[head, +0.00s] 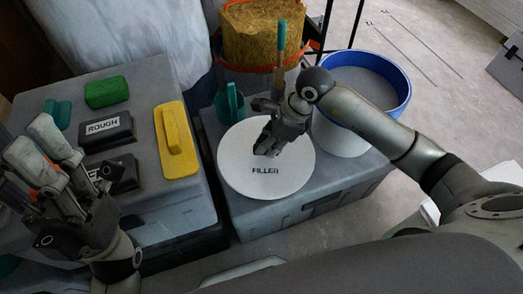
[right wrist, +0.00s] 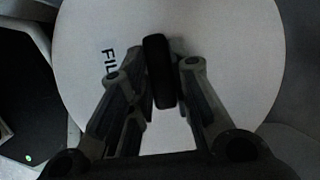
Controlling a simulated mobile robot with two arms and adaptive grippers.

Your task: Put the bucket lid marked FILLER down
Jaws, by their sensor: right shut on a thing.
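The round white bucket lid (head: 240,165) marked FILLER is at the middle of the head view, over a grey box. It fills much of the right wrist view (right wrist: 225,50), with its lettering partly hidden. My right gripper (head: 268,147) is shut on the lid's dark handle (right wrist: 159,70), whose upper end sticks out past the fingers. I cannot tell whether the lid touches the box top. My left gripper (head: 38,148) is at the left edge, its pale fingers apart, above the left grey box.
A blue-rimmed white bucket (head: 340,137) stands right behind the lid. The left grey box (head: 150,85) carries a yellow float (head: 176,138), a green block (head: 106,92) and a ROUGH block (head: 104,130).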

